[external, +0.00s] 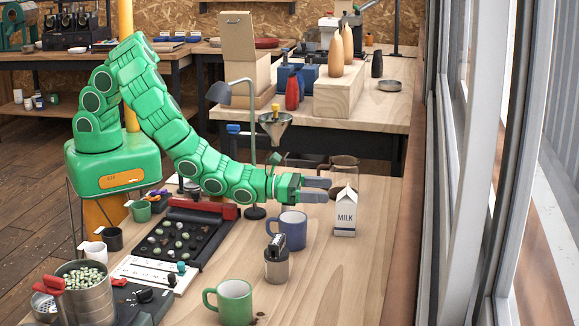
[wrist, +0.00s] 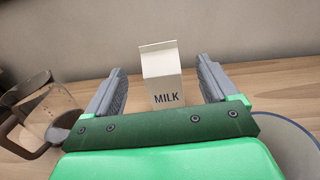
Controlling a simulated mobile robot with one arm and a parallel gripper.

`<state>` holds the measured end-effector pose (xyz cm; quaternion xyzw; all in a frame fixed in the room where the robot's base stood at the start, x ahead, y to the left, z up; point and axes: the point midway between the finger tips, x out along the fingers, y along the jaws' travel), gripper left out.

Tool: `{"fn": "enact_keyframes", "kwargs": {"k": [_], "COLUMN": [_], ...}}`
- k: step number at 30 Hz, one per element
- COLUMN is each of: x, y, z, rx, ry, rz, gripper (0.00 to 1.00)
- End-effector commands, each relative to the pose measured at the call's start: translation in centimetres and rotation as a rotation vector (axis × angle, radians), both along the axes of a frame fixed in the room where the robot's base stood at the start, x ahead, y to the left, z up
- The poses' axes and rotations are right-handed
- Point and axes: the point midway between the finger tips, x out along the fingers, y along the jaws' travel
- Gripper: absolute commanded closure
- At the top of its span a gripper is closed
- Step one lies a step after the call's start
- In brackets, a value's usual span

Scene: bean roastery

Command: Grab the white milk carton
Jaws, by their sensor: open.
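The white milk carton (external: 345,214) stands upright on the wooden table, with a gabled top and the word MILK on its front. In the wrist view the carton (wrist: 162,78) is ahead of my gripper, centred between the two grey fingers. My gripper (external: 316,190) is open and empty, its fingers reaching toward the carton from the left in the external view. Its fingers also show in the wrist view (wrist: 158,88). The carton's lowest part is hidden behind my gripper body in the wrist view. I cannot tell whether a finger touches it.
A blue mug (external: 291,229) stands below my gripper in the external view. A glass jug (external: 343,172) stands behind the carton; it shows at left in the wrist view (wrist: 45,115). The table's right side is clear.

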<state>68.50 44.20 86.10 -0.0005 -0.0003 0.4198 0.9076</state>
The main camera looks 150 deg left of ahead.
Motion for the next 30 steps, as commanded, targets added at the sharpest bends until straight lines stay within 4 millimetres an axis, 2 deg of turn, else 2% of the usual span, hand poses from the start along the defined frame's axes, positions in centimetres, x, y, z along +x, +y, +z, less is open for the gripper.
{"fn": "enact_keyframes", "kwargs": {"k": [8,21,30], "x": [0.5,3.3,3.6], "y": [0.9,4.0,4.5], "z": [-0.1,-0.4,-0.2], "rx": [0.001,-0.003,0.001], "ry": [0.001,0.000,0.001], "rz": [0.002,0.001,0.001], "gripper": [0.13,0.13,0.13]}}
